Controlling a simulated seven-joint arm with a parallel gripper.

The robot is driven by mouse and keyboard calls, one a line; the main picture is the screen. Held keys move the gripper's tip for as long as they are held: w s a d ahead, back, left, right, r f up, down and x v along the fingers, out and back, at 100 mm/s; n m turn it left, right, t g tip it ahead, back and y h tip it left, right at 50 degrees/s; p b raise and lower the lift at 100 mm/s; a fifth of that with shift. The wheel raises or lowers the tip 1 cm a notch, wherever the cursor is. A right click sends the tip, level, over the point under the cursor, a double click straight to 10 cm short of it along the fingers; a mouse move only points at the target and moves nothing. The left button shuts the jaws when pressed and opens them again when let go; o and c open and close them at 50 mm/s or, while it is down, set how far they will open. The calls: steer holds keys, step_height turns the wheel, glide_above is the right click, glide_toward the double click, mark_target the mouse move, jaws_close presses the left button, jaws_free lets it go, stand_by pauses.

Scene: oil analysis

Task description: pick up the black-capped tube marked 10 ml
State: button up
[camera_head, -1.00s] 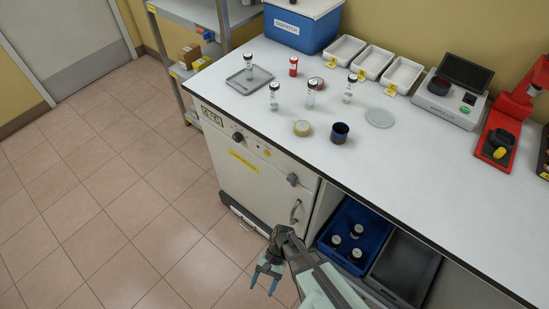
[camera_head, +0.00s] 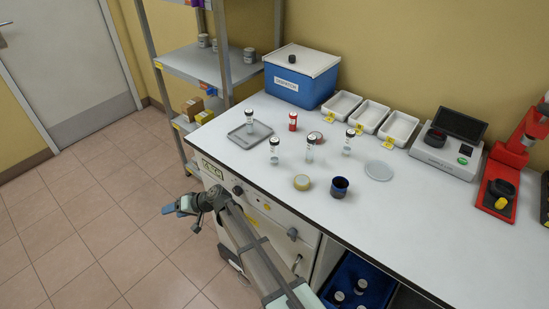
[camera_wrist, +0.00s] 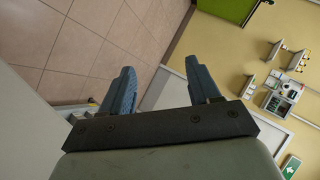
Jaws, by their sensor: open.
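Several small clear tubes with dark caps and white labels stand upright on the bench: one on the grey tray (camera_head: 249,121), one at front left (camera_head: 274,151), one in the middle (camera_head: 310,148) and one at right (camera_head: 347,143). The volume marks are too small to read, so I cannot tell which is the 10 ml one. My gripper (camera_head: 174,209) is over the floor, left of the bench's front edge, away from all tubes. In the wrist view my gripper (camera_wrist: 159,84) is open and empty, with blue fingers apart; no tube shows there.
Near the tubes are a red-bodied vial (camera_head: 293,122), a yellow-rimmed disc (camera_head: 302,183), a dark blue cup (camera_head: 339,187) and a clear dish (camera_head: 379,171). A blue box (camera_head: 301,86), white trays (camera_head: 342,105) and a scale-like device (camera_head: 444,150) stand behind. The bench's right front is clear.

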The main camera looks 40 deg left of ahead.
steer(key=w+a+r+n+t+y, duration=0.1)
steer(key=w+r, duration=0.1)
steer(key=r, duration=0.3)
steer(key=w+a+r+n, duration=0.1)
steer(key=w+a+r, duration=0.15)
steer(key=r, duration=0.25)
step_height(320, 180, up, 27)
steer(key=n+t+h, duration=0.2)
steer(key=t+h, duration=0.5)
glide_above(276, 141)
steer(key=s+d, duration=0.2)
steer(key=d, duration=0.2)
steer(key=x, duration=0.8)
steer(key=shift+w, duration=0.3)
steer(key=shift+a+x, duration=0.15)
steer(key=shift+x, duration=1.3)
steer(key=shift+a+x, duration=0.15)
steer(key=shift+x, duration=1.3)
steer(key=shift+w+r, duration=0.15)
steer(key=shift+c, duration=0.2)
